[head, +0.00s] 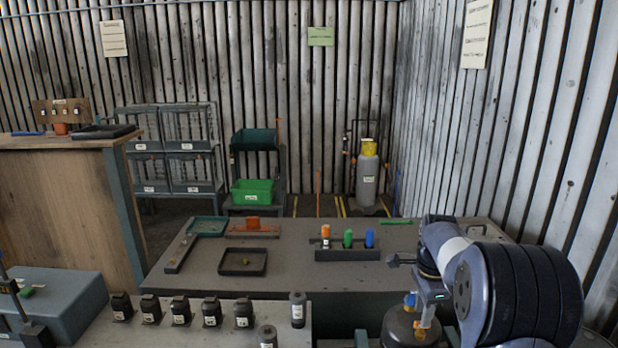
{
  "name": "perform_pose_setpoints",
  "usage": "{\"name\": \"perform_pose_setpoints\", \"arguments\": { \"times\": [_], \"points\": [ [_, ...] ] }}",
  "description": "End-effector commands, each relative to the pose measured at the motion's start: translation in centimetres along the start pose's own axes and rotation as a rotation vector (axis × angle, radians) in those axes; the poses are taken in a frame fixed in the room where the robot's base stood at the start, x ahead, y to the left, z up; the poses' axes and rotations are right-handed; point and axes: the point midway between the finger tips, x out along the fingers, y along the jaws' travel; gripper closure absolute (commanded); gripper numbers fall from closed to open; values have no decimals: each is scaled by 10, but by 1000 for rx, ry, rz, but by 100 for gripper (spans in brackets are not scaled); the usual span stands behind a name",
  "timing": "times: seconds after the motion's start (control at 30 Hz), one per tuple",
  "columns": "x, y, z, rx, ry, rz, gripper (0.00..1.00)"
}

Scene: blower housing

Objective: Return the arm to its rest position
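My arm is folded at the right of the head view, with its large dark joint close to the camera.
A dark rounded housing (405,328) with a blue and orange fitting is below my wrist. Several black units (181,310) and grey cylinders (298,309) line the front bench. A small tray (243,262) lies on the table. A gas cylinder (366,179) stands behind.

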Motion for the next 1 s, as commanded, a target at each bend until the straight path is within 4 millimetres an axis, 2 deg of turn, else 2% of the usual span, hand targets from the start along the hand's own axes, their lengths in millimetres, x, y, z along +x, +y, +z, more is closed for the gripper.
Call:
{"name": "perform_pose_setpoints", "arguments": {
  "times": [0.4,0.9,1.0],
  "points": [
    [-84,-1,0,0,1,-5,67],
    [19,1,0,0,-1,7,67],
    [26,0,0,-49,0,-1,67]
  ]
}}
